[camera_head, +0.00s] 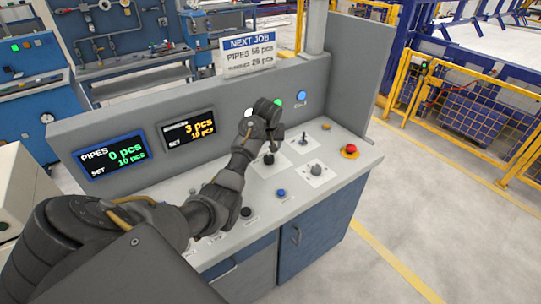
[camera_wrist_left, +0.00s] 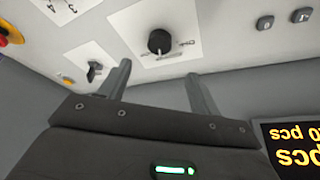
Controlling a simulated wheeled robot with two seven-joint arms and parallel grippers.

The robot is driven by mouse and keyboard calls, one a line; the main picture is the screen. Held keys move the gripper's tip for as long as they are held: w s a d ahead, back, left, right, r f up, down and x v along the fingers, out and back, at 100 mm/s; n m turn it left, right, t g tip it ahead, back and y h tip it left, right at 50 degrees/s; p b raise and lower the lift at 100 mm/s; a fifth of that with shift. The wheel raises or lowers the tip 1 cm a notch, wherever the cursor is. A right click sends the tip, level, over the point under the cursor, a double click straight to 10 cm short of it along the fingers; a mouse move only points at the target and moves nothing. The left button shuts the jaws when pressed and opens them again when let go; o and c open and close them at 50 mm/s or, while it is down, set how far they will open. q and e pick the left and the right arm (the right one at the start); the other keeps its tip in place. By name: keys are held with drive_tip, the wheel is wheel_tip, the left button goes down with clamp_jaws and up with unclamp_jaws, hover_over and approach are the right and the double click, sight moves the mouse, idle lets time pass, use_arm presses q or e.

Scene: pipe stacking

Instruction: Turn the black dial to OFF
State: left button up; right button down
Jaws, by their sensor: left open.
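The black dial (camera_head: 269,159) sits on a white plate on the sloped console top. In the left wrist view the dial (camera_wrist_left: 160,41) is upside down, a round black knob with small lettering beside it, too small to read surely. A pale mark shows at its lower edge; I cannot tell which label it points to. My left gripper (camera_head: 270,122) hangs over the console near the dial. In the wrist view its two fingers (camera_wrist_left: 158,70) are apart and empty, with the dial seen beyond the gap. No contact is visible. My right gripper is not in view.
A lever switch (camera_head: 304,139), a numbered selector (camera_head: 316,170), a red emergency button (camera_head: 350,151) and a blue button (camera_head: 281,193) are around the dial. The upright back panel carries a pipes display (camera_head: 112,156) and an orange-lettered display (camera_head: 189,129). A job sign (camera_head: 249,55) stands above.

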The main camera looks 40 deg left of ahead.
sight(269, 157)
use_arm(q)
drive_tip(key=p+x, duration=0.1)
drive_tip(key=x, duration=0.8)
drive_tip(key=shift+w, duration=0.1)
drive_tip(key=shift+x, duration=0.85)
drive_tip(key=shift+c, duration=0.4)
drive_tip(key=shift+d, duration=0.1)
drive_tip(key=c, duration=0.9)
